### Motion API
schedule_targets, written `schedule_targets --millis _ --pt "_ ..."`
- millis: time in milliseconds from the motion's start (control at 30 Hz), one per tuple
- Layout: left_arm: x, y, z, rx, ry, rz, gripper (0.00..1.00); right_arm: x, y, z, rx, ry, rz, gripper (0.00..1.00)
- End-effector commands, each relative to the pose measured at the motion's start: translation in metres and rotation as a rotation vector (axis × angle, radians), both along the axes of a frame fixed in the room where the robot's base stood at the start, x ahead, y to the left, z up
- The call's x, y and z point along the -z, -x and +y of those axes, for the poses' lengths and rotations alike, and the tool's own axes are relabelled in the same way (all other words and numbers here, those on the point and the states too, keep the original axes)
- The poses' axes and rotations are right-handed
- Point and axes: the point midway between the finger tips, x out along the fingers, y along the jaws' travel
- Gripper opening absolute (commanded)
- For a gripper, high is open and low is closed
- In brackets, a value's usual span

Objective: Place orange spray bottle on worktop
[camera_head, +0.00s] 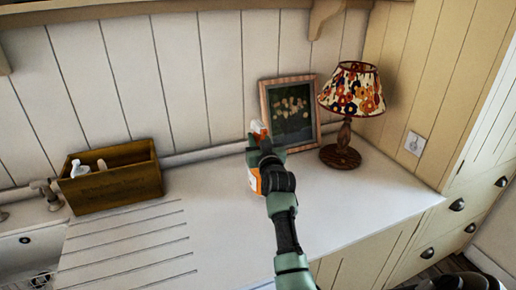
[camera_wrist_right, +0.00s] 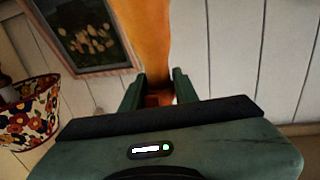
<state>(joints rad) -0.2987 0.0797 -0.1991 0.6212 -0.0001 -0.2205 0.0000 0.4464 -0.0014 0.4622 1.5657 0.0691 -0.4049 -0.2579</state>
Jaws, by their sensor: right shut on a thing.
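The orange spray bottle (camera_head: 254,180) is over the back part of the white worktop (camera_head: 225,222), with its white and red spray head (camera_head: 258,128) upward. My right gripper (camera_head: 262,150) is around the bottle and hides much of it. In the right wrist view the two green fingers (camera_wrist_right: 158,88) are closed on the orange bottle (camera_wrist_right: 143,30). I cannot tell whether the bottle's base touches the worktop.
A picture frame (camera_head: 290,113) leans on the wall behind the bottle, and a floral lamp (camera_head: 350,92) stands to its right. A wooden box (camera_head: 113,188) with bottles stands left by the sink (camera_head: 30,247). The worktop's middle and right front are clear.

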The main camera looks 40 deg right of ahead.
Motion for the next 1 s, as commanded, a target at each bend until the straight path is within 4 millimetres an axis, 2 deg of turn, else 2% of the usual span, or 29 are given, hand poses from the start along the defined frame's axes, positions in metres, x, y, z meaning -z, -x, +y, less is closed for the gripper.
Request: schedule_targets --millis 300,667,700,767,1000 --pt "-0.008 -0.001 0.0 0.0 0.0 -0.002 0.36 0.038 0.0 0.0 0.0 0.001 -0.003 0.0" --pt "-0.005 0.0 0.0 0.001 0.0 -0.001 0.36 0.042 0.0 0.0 0.0 0.002 -0.004 0.0" --pt "-0.006 0.0 0.0 0.001 0.0 0.0 0.36 0.045 0.0 0.0 0.0 0.0 0.001 0.35" --pt "-0.006 0.0 0.0 0.001 0.0 0.001 0.36 0.044 0.0 0.0 0.0 0.0 0.001 0.51" --pt "-0.006 0.001 0.0 0.002 -0.001 0.002 0.36 0.044 0.0 0.0 0.0 0.0 0.001 0.51"
